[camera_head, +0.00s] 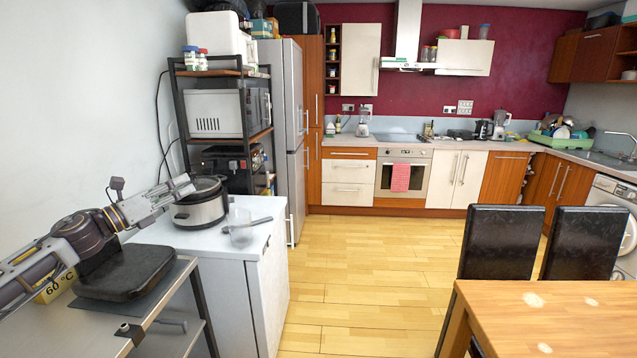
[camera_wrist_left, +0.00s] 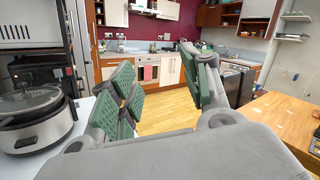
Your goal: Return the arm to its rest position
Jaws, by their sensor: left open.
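My left arm comes in from the left in the head view, raised over the dark grill-like appliance. Its gripper (camera_head: 182,187) is beside the slow cooker in the picture; whether they touch cannot be told from there. In the left wrist view the two green-padded fingers (camera_wrist_left: 163,88) stand wide apart with nothing between them. The slow cooker (camera_head: 201,204) stands on the white cabinet, and in the wrist view (camera_wrist_left: 38,125) it is left of the fingers. My right gripper is not in view.
A clear cup (camera_head: 240,228) and a dark-handled utensil (camera_head: 250,222) are on the white cabinet (camera_head: 252,262). The dark appliance (camera_head: 125,273) sits on a metal table. A shelf rack (camera_head: 178,118) stands behind. A green dish rack (camera_head: 560,143) is on the far counter. The middle floor is clear.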

